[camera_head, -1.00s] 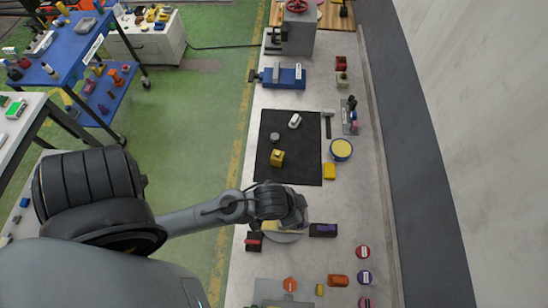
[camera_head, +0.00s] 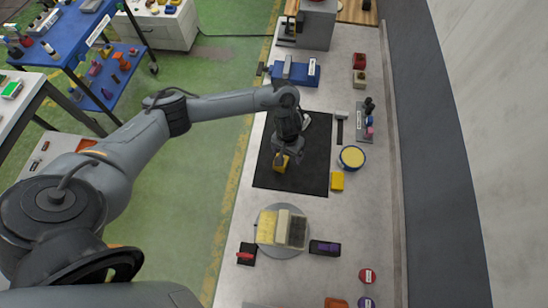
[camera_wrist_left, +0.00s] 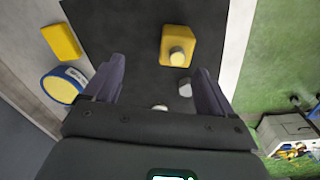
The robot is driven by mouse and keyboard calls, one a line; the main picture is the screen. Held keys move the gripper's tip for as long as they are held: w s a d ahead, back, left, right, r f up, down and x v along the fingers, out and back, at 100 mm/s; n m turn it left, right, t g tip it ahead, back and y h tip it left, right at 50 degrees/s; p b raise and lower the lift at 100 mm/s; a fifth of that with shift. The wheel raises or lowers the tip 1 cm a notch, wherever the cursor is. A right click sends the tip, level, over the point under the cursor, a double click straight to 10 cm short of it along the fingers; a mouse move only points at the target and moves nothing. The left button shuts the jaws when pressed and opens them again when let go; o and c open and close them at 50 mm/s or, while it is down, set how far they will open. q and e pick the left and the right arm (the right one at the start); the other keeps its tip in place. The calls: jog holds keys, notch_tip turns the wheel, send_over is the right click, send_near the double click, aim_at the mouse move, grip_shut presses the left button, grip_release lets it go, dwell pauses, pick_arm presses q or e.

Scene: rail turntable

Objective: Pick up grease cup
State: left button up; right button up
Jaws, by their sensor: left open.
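No part is labelled as the grease cup, so I cannot tell for certain which one it is. A yellow block with a round pale knob (camera_wrist_left: 178,47) lies on the black mat (camera_head: 312,178). In the head view this block (camera_head: 280,165) is partly hidden by my left gripper (camera_head: 287,156). In the wrist view my left gripper (camera_wrist_left: 160,72) is open and empty, its fingers pointing at the mat. A small grey piece (camera_wrist_left: 185,88) lies near the right finger, and a white item (camera_wrist_left: 160,107) is mostly hidden by the gripper body. My right gripper is out of view.
A blue-rimmed yellow round tin (camera_head: 352,157) and a yellow block (camera_head: 337,182) stand right of the mat. A round grey plate (camera_head: 284,255) bears several blocks in front. A blue vise (camera_head: 295,74) is behind the mat.

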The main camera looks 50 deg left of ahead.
aim_at(282, 170)
pick_arm(q)
jog(key=shift+a+f+n+b, duration=0.25)
jog(key=shift+a+f, duration=0.05)
jog(key=shift+a, duration=0.3)
jog(key=shift+a+f+n+b, duration=0.25)
jog(key=shift+a, duration=0.35)
notch_tip(282, 170, down, 3)
jog(key=shift+s+f+b, duration=0.15)
jog(key=shift+f+b, duration=0.05)
jog(key=shift+b, duration=0.85)
jog(key=shift+f+b, duration=0.35)
jog(key=shift+f, duration=0.25)
notch_tip(282, 170, down, 4)
jog(key=shift+r+b, duration=0.1)
jog(key=shift+b, duration=0.6)
jog(key=shift+f, duration=0.45)
jog(key=shift+c, duration=0.3)
jog(key=c, duration=1.1)
jog(key=shift+o, duration=0.2)
jog(key=shift+r, duration=0.1)
